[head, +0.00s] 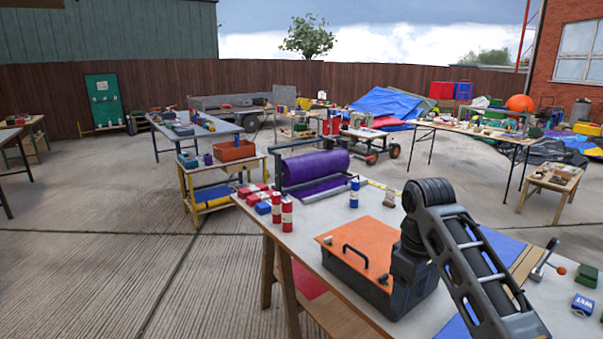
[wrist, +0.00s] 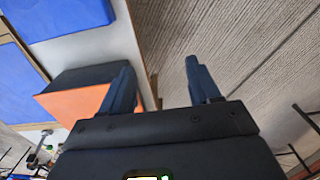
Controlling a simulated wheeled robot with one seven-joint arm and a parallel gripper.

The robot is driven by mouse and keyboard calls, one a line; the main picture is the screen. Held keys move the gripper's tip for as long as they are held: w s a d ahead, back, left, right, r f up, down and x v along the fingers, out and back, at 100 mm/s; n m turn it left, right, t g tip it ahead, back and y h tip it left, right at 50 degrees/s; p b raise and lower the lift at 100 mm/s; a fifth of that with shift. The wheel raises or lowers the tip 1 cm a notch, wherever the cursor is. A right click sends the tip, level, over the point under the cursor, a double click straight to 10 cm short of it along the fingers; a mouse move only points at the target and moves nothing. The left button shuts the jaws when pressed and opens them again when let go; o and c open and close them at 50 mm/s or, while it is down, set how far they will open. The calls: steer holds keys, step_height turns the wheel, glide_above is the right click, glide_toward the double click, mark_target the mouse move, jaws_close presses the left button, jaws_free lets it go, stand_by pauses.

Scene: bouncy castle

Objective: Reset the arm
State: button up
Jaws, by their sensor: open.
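My gripper (wrist: 162,85) shows in the wrist view with its two dark blue fingers spread apart and nothing between them. The left finger overlaps the side of a black toolbox with an orange lid; the right finger shows against the concrete floor. I cannot tell whether the finger touches the box. In the head view my arm (head: 455,250) rises from the lower right, bends at the top and comes down by the toolbox (head: 350,248). The fingers cannot be made out there.
The toolbox stands on a white worktable (head: 315,215). Red cans (head: 287,215), a blue can (head: 354,193), a purple roll (head: 315,168) and a lever (head: 545,260) are also on it. Blue mats lie near my arm. Open concrete floor (head: 110,260) lies to the left.

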steer(key=s+a+f+m+t+y, duration=0.1)
steer(key=s+a+f+t, duration=0.1)
steer(key=s+a+f, duration=0.45)
steer(key=s+a+f+m+t+y, duration=0.25)
steer(key=s+f, duration=0.45)
steer(key=f, duration=0.5)
steer(key=s+f+t, duration=0.2)
steer(key=s+t, duration=0.1)
steer(key=s, duration=0.5)
steer(key=s+d+r+m+t+h, duration=0.1)
steer(key=s+d+r+m+t, duration=0.1)
steer(key=s, duration=0.6)
steer(key=s+d+r+m+t+h, duration=0.1)
steer(key=s+d+r+m+t, duration=0.15)
steer(key=s, duration=0.55)
steer(key=s+d+r+t, duration=0.1)
steer(key=s+d+r, duration=0.1)
steer(key=s+r, duration=0.4)
steer(key=s+d+r+t+h, duration=0.1)
steer(key=s+d+r, duration=0.1)
steer(key=s+r, duration=0.5)
step_height(320, 180, up, 5)
steer(key=shift+d+f+n+t, duration=0.1)
steer(key=shift+d+n+t, duration=0.2)
steer(key=shift+t, duration=0.1)
steer(key=shift+h, duration=0.25)
